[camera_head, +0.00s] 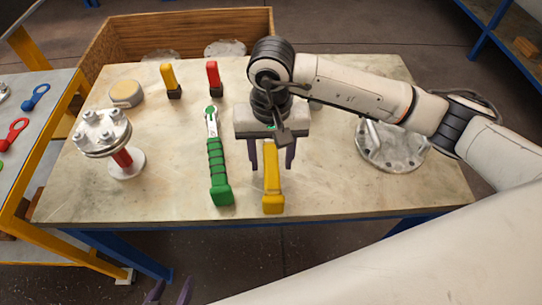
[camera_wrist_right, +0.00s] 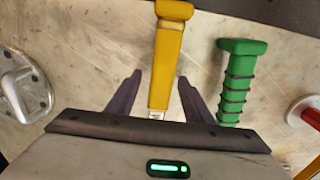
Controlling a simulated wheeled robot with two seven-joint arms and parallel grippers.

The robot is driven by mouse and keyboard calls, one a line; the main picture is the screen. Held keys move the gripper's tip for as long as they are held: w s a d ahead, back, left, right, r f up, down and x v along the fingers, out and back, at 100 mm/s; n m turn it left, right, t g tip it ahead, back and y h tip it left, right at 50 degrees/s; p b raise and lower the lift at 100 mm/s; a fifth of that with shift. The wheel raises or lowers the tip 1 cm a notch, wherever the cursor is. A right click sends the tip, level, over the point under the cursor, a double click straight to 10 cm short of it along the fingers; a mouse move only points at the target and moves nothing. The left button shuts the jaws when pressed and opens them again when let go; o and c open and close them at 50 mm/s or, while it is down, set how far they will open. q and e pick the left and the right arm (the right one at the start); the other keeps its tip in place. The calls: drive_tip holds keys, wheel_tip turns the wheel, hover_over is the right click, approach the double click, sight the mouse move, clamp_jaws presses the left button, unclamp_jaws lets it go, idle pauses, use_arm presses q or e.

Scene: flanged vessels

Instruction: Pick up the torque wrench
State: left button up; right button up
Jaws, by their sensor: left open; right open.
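Two long-handled tools lie on the table, one with a yellow handle (camera_head: 272,192) and one with a ribbed green handle (camera_head: 218,172); I cannot tell for certain which is the torque wrench. My right gripper (camera_head: 272,167) is open above the yellow-handled tool, its fingers on either side of the handle. In the right wrist view, the yellow handle (camera_wrist_right: 166,62) runs between the open fingers (camera_wrist_right: 160,80), and the green handle (camera_wrist_right: 238,90) lies to the right. The yellow tool's far end is hidden under my right gripper. My left gripper (camera_head: 170,292) is open and empty below the table's front edge.
A bolted flanged vessel (camera_head: 102,135) stands at the table's left. A round metal flange (camera_head: 390,148) lies at the right, partly behind my right arm. A yellow-handled item (camera_head: 168,78), a red-handled item (camera_head: 213,77) and a round tan-topped item (camera_head: 126,93) stand at the back.

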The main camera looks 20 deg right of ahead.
sight(271, 156)
drive_tip(key=shift+f, duration=0.75)
clamp_jaws()
drive_tip(key=shift+w, duration=0.1)
drive_tip(key=shift+r, duration=0.15)
wheel_tip(271, 156, up, 10)
drive_tip(key=shift+f+b, duration=0.1)
drive_tip(key=shift+b, duration=0.45)
